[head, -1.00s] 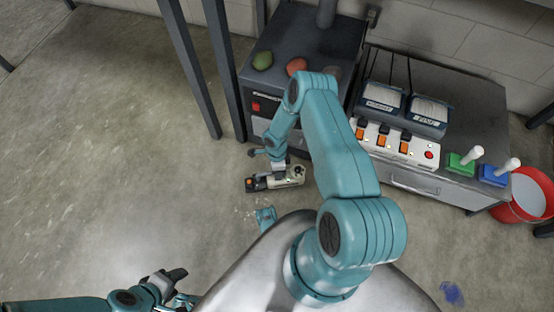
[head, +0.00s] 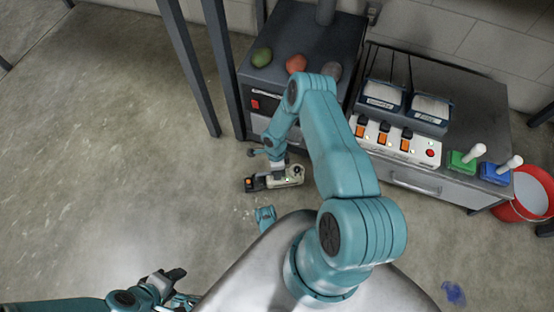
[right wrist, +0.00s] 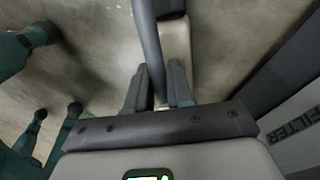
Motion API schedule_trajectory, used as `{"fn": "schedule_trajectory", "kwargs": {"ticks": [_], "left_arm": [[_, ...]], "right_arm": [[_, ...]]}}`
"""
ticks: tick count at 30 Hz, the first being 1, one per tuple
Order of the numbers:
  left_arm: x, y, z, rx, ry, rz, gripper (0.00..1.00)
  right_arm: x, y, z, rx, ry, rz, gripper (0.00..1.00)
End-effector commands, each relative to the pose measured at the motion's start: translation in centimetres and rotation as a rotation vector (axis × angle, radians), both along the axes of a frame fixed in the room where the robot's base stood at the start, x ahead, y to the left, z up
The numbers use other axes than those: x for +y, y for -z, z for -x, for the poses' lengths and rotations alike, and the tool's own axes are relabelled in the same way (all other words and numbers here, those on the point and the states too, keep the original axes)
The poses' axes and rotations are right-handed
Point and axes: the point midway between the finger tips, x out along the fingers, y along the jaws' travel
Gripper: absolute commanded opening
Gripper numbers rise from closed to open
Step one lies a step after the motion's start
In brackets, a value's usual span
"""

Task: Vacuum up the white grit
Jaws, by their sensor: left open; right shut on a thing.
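A cream and dark handheld vacuum (head: 290,176) with an orange part at its left end is just above or on the concrete floor; I cannot tell which. My right gripper (head: 279,172) is shut on it from above. In the right wrist view, the fingers (right wrist: 159,95) close around part of the vacuum (right wrist: 175,52). Faint pale specks of white grit (head: 246,212) show on the floor below and left of the vacuum, beside one of my teal feet. My left gripper (head: 176,284) is open and empty at the lower left, well away from the grit.
A dark cabinet (head: 283,92) with several stones on top stands behind the vacuum. A red bucket (head: 519,212) stands far right. Dark posts (head: 222,62) rise left; the left floor is clear.

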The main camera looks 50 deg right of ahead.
Motion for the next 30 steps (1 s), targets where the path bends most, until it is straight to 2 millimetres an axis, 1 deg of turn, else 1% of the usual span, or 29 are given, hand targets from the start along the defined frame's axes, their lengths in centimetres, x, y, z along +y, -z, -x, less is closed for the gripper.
{"fn": "schedule_trajectory", "kwargs": {"ticks": [24, 27, 30], "left_arm": [[0.0, 1.3, 0.0, 0.0, 0.0, 0.0, 0.52], [0.0, 1.1, 0.0, 0.0, 0.0, 0.0, 0.52], [0.0, 0.1, 0.0, 0.0, 0.0, 0.0, 0.52]], "right_arm": [[0.0, 1.6, 0.0, 0.0, 0.0, 0.0, 0.0], [0.1, 1.4, 0.0, 0.0, 0.0, 0.0, 0.0], [0.6, 1.1, 0.3, 0.002, -0.001, -0.001, 0.0]]}}
